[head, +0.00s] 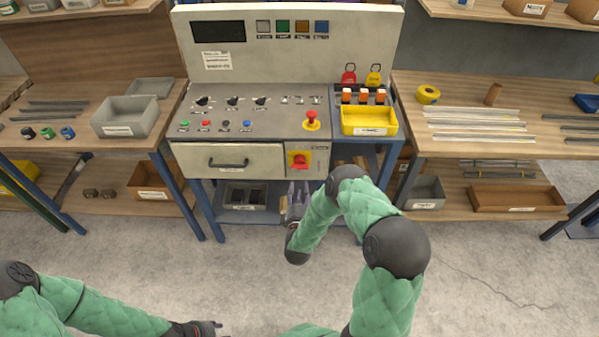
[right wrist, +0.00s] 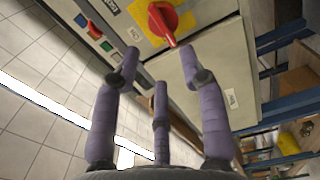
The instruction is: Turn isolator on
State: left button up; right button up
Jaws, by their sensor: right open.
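The isolator is a red rotary handle (head: 300,160) on a yellow plate, on the front of the grey machine, right of the drawer. It also shows in the right wrist view as the red handle (right wrist: 162,22) on its yellow plate (right wrist: 188,12). My right gripper (head: 297,193) is just below the isolator in the head view, partly hidden by my own arm. In the right wrist view its purple fingers (right wrist: 158,75) are spread apart and empty, with the red handle beyond their tips; I see no clear contact. My left gripper (head: 215,328) is low at the bottom edge, away from the machine; its fingers are barely visible.
The machine panel (head: 260,110) has knobs, coloured buttons and a red emergency stop (head: 311,120). A drawer (head: 232,160) with a black handle is left of the isolator. A yellow tray (head: 368,121) stands at the panel's right. Wooden benches flank the machine; the floor in front is clear.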

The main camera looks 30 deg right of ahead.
aim_at(299, 168)
jog(key=b+x, duration=0.2)
jog(key=x, duration=0.7)
jog(key=shift+w, duration=0.35)
jog(key=shift+c, duration=0.2)
grip_shut()
